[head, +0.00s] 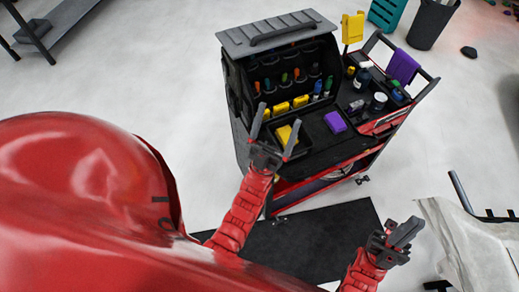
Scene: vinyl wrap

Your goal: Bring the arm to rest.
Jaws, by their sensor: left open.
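My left gripper (275,130) is at the front of the tool cart (322,160), its two fingers spread apart. A yellow block (287,134) shows between and behind the fingers, in a dark tray on the cart; I cannot tell whether a finger touches it. My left arm is red and reaches up from the bottom. My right gripper (408,230) is low at the right, over the floor beside the dark mat (300,245). Its fingers look close together, and no object shows in them.
A large glossy red body (80,200) fills the left. The cart holds a purple block (335,122), yellow blocks, bottles and a purple cloth (403,66). A white-covered stand (465,240) is at the right. A black bin (432,24) and teal crate (386,13) stand behind.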

